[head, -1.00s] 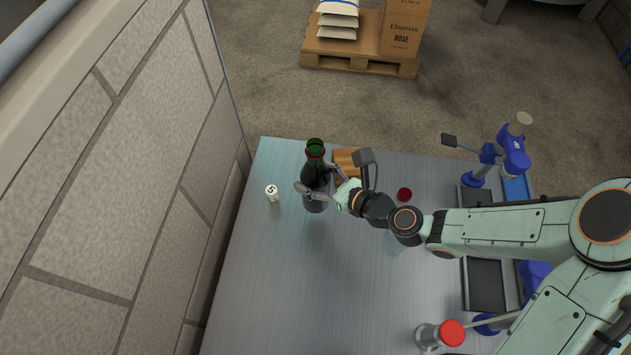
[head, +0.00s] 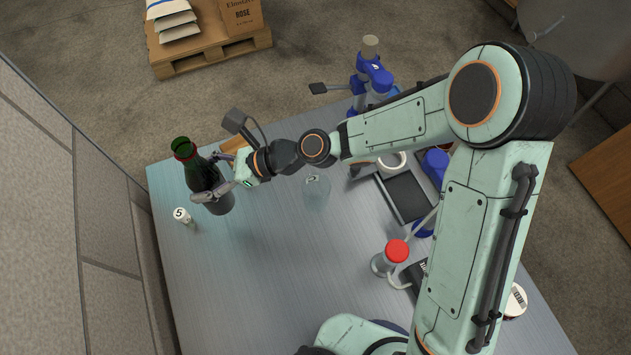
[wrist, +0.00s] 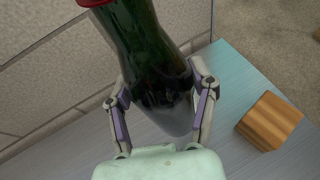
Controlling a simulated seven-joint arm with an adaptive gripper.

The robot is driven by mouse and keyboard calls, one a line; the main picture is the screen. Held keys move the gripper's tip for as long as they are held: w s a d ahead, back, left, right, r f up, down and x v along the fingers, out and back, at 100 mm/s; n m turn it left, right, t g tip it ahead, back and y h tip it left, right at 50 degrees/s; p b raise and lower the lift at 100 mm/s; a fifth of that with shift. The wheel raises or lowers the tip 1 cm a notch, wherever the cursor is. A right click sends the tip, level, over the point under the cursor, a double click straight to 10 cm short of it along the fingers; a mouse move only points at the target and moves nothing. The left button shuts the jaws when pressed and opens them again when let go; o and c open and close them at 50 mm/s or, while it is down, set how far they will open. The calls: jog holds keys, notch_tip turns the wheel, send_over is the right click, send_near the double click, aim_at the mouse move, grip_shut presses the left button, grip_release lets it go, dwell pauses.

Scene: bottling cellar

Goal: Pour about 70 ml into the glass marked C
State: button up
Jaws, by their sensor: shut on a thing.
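My gripper (head: 208,178) is shut on a dark green bottle (head: 202,172) with a red band near its neck. In the wrist view, the two fingers of my gripper (wrist: 160,100) clasp the bottle (wrist: 145,45) from both sides. The bottle is at the table's far left; I cannot tell whether its base touches the table. A clear glass (head: 316,190) with a small dark mark stands on the table to the right of the gripper, below my wrist in the head view. I cannot read its mark surely as C. The liquid level in the bottle is not clear.
A wooden block (wrist: 268,121) lies beside the gripper. A red-topped vessel (head: 396,252), a dark tray (head: 405,196) and blue lab gear (head: 378,77) are to the right. The table's front middle (head: 265,270) is clear.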

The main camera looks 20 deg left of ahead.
jog(key=w+d+f+m+t+y, duration=0.1)
jog(key=w+d+m+t, duration=0.2)
jog(key=w+d, duration=1.6)
jog(key=shift+w+d, duration=0.35)
jog(key=shift+d, duration=0.35)
jog(key=shift+f+t+h, duration=0.25)
jog(key=shift+t+h, duration=0.05)
jog(key=shift+t, duration=0.1)
jog(key=f+n+t+h, duration=0.2)
jog(key=f+t+h, duration=0.1)
jog(key=f+n+t+h, duration=0.1)
jog(key=f, duration=0.1)
jog(key=shift+s+a+f+n+t+h, duration=0.2)
jog(key=shift+s+n+t+h, duration=0.1)
jog(key=shift+n+t, duration=0.1)
jog(key=shift+w+d+f+n+t+h, duration=0.2)
jog(key=shift+w+f+n+t+h, duration=0.1)
jog(key=shift+f+t+h, duration=0.15)
jog(key=shift+w+d+f+n+t+h, duration=0.2)
jog(key=shift+w+f+n+t+h, duration=0.15)
jog(key=shift+t, duration=0.2)
jog(key=shift+w+d+f+n+t+h, duration=0.15)
jog(key=shift+f+n+t+h, duration=0.3)
jog(key=shift+f+t, duration=0.45)
jog(key=shift+r+t+h, duration=0.25)
jog(key=shift+r+t, duration=0.05)
jog(key=shift+r, duration=0.1)
